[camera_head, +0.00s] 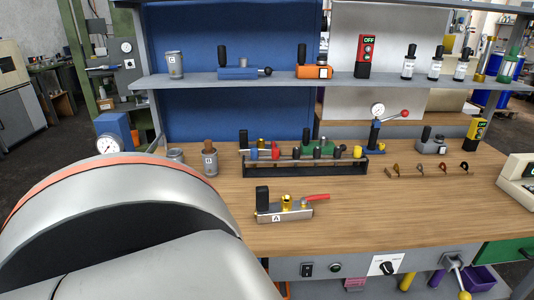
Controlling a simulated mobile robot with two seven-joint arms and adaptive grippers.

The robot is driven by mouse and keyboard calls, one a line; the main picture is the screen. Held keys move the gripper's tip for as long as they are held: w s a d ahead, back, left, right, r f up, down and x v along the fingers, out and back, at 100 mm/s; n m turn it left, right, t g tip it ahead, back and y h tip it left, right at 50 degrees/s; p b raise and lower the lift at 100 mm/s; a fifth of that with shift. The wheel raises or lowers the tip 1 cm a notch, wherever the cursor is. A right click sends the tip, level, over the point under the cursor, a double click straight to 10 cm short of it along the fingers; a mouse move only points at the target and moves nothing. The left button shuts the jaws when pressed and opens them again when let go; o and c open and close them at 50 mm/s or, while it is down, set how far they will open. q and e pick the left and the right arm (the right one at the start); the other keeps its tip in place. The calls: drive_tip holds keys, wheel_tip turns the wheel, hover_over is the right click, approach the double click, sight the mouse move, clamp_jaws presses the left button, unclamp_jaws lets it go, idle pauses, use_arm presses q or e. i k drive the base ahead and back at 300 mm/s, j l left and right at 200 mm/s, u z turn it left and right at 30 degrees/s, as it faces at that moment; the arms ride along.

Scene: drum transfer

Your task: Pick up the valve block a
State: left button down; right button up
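The valve block a (270,216) sits on the wooden bench top, near its front edge at the middle of the head view. It is a grey metal block with an "A" label on its front. A black upright grip stands at its left end, a brass fitting in its middle, and a red lever points right. Nothing touches it. A large grey link of my arm fills the lower left and hides that part of the bench. Neither of my grippers is in view.
Behind the block stands a dark rack (318,164) with several coloured fittings. A grey canister (210,162) stands to the left, a row of hooks (430,172) to the right. A shelf (220,80) with blocks and bottles runs above. Bench right of the block (400,210) is clear.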

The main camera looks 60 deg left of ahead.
sight(288, 209)
drive_tip(key=u, duration=1.75)
drive_tip(key=i+l+u, duration=0.35)
drive_tip(key=i+l, duration=0.2)
drive_tip(key=l, duration=0.15)
